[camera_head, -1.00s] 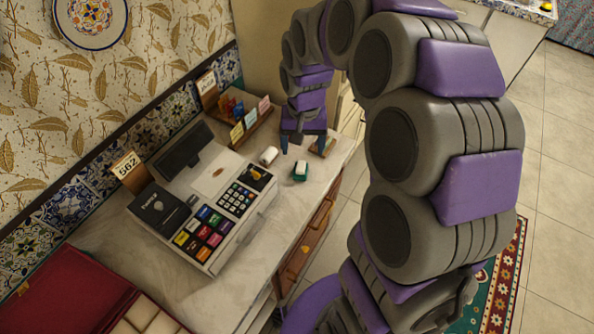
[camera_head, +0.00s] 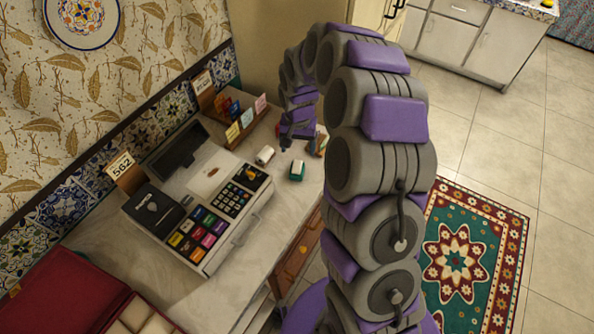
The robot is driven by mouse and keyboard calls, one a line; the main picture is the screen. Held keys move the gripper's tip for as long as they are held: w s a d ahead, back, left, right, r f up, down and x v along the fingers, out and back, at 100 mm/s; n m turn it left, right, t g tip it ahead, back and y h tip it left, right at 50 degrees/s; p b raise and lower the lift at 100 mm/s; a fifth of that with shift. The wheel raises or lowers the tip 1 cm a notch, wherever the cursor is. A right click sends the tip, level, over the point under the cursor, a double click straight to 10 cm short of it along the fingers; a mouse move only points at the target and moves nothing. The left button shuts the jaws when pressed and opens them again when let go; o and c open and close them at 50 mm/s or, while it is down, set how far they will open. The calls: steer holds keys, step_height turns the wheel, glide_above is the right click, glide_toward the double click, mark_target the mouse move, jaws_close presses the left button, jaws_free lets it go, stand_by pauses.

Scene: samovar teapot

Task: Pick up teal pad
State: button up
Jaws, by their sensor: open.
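A small teal pad with a white top (camera_head: 297,170) lies on the pale counter, right of the cash register. My gripper (camera_head: 298,145) is above the counter, just behind the pad in the picture. It looks open and empty, with its fingers pointing down and apart from the pad. The gripper is small in view, and its height above the counter is hard to tell.
A white roll (camera_head: 265,155) lies left of the pad. The cash register (camera_head: 205,205) fills the counter's middle. A wooden rack with coloured cards (camera_head: 240,127) stands behind. A small brownish item (camera_head: 321,143) is partly hidden by my gripper. A red box (camera_head: 65,290) is front left.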

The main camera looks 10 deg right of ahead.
mark_target(297, 165)
step_height(297, 165, down, 6)
steer(key=shift+a+r+b, duration=0.15)
steer(key=shift+b, duration=0.25)
steer(key=shift+a+f, duration=0.3)
steer(key=shift+f, duration=0.25)
steer(key=f, duration=0.2)
steer(key=d+f+b, duration=0.1)
steer(key=f, duration=0.1)
steer(key=shift+w+f, duration=0.2)
steer(key=shift+f, duration=0.1)
steer(key=shift+a, duration=0.15)
steer(key=shift+a, duration=0.15)
steer(key=c, duration=1.2)
steer(key=shift+r, duration=0.15)
